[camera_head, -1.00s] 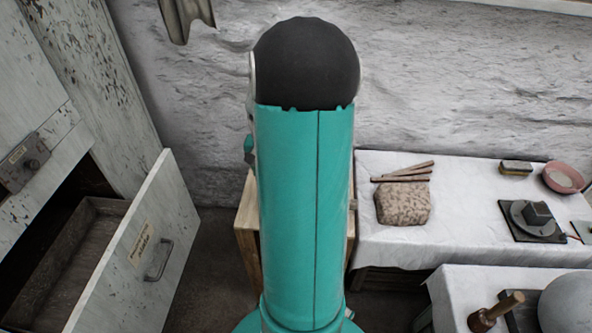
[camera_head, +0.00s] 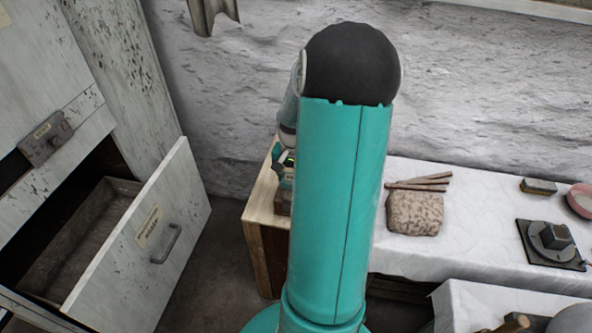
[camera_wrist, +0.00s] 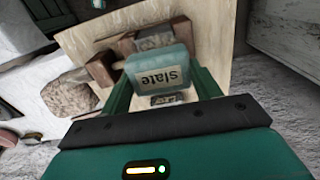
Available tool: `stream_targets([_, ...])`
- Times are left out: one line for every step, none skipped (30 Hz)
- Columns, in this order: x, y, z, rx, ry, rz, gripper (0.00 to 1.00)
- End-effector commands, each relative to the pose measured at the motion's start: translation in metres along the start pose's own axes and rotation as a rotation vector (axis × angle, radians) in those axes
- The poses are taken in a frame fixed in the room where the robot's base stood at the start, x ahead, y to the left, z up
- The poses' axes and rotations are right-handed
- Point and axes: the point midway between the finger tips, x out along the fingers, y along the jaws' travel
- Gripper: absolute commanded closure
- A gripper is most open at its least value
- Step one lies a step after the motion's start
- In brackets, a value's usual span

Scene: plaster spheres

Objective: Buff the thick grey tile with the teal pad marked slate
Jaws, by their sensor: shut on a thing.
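My gripper (camera_wrist: 160,82) is shut on the teal pad (camera_wrist: 158,60), a pale teal block with a label reading "slate". In the wrist view a grey piece (camera_wrist: 155,39), which may be the thick grey tile, sits just beyond the pad between brown wooden blocks (camera_wrist: 125,47). The pad hides part of it, and I cannot tell whether they touch. All this is over a pale wooden bench top (camera_wrist: 205,30). In the head view my arm covers most of the bench (camera_head: 262,195), and my gripper shows only partly at the arm's left edge.
An open drawer (camera_head: 150,245) juts out on the left. On the right, a white-covered table (camera_head: 465,215) holds a speckled lump (camera_head: 415,213), thin sticks (camera_head: 420,183), a brush-like block (camera_head: 538,186), a pink bowl (camera_head: 582,200) and a dark device (camera_head: 551,243).

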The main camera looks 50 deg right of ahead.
Motion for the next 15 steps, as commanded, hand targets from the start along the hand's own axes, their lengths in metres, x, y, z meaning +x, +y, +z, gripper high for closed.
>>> stream_targets([0.005,0.000,0.000,0.000,-0.002,0.000,0.63])
stream_targets([0.007,0.001,0.000,0.000,-0.001,0.000,0.63])
stream_targets([0.010,0.001,0.000,0.000,-0.001,-0.001,0.63])
stream_targets([0.011,0.001,0.000,0.000,-0.001,-0.001,0.63])
stream_targets([0.012,0.001,0.000,0.000,-0.001,-0.001,0.63])
stream_targets([0.014,0.001,0.000,0.000,-0.001,-0.001,0.63])
stream_targets([0.015,0.001,0.000,0.000,-0.001,0.000,0.63])
stream_targets([0.016,0.002,0.000,-0.001,-0.001,0.000,0.63])
stream_targets([0.018,0.002,0.000,-0.001,-0.001,0.000,0.63])
stream_targets([0.019,0.002,0.000,0.000,-0.001,0.000,0.63])
stream_targets([0.022,0.002,0.000,0.000,-0.001,0.000,0.63])
stream_targets([0.025,0.003,0.000,0.000,-0.001,0.000,0.63])
stream_targets([0.027,0.003,0.001,0.000,-0.002,0.000,0.63])
stream_targets([0.029,0.002,0.001,-0.001,-0.002,0.000,0.63])
stream_targets([0.031,0.003,0.001,-0.001,-0.002,0.000,0.63])
